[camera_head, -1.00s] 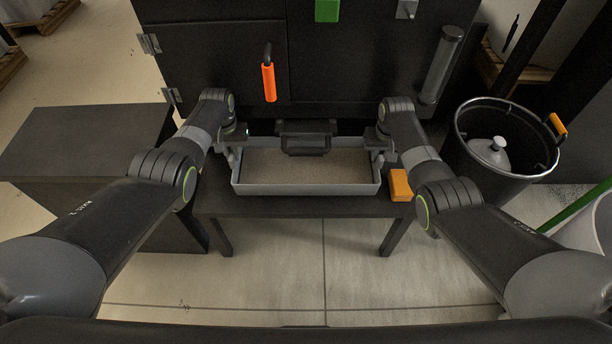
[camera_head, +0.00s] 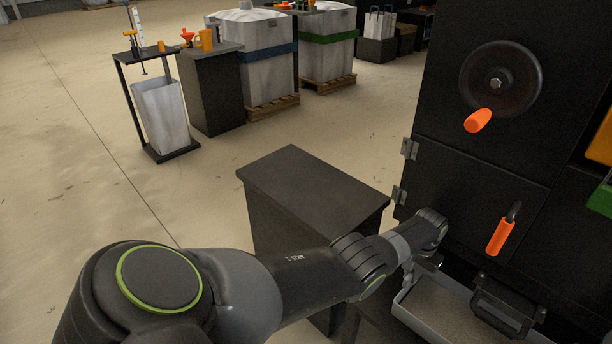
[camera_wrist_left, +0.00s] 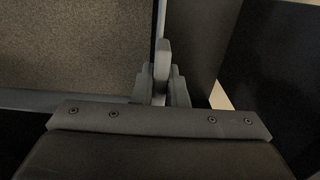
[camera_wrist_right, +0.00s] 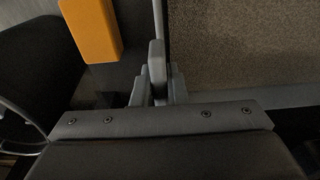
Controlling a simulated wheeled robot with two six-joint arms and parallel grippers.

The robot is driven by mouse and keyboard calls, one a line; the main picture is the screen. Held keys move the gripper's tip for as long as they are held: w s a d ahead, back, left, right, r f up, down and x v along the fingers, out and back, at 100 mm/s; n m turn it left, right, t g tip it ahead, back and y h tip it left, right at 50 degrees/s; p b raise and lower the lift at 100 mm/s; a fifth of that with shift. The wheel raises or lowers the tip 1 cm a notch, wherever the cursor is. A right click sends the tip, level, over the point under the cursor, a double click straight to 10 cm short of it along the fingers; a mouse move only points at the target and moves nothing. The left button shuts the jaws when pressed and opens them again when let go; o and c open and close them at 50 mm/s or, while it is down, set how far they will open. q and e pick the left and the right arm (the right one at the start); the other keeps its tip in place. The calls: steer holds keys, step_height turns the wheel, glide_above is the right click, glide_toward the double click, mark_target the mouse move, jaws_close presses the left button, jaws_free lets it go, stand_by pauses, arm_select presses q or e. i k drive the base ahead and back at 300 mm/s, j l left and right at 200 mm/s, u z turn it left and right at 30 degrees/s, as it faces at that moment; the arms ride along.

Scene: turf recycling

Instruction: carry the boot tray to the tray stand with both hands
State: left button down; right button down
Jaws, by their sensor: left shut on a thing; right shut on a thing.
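The boot tray (camera_head: 412,318), grey and shallow with a speckled brown fill, is at the lower right of the head view, its right part cut off. My left gripper (camera_head: 408,275) is shut on its left side wall; the left wrist view shows the fingers (camera_wrist_left: 162,65) on that thin wall. My right gripper (camera_wrist_right: 157,65) is outside the head view; in the right wrist view it is shut on the opposite wall. A dark flat-topped block (camera_head: 312,190), possibly the tray stand, stands left of the tray.
A black cabinet (camera_head: 455,185) with an orange-handled door rises behind the tray. An orange block (camera_wrist_right: 92,30) lies beside the tray near my right gripper. A grey pedestal (camera_head: 210,90), a bin frame and white tanks on pallets stand farther back. Open floor lies between.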

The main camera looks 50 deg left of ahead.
mark_target(307, 185)
steer(key=k+j, duration=0.55)
steer(key=j, duration=0.15)
steer(key=k+j, duration=0.1)
steer(key=j, duration=0.55)
steer(key=k+j, duration=0.15)
steer(key=j, duration=0.2)
steer(key=k+j, duration=0.1)
steer(key=j, duration=0.85)
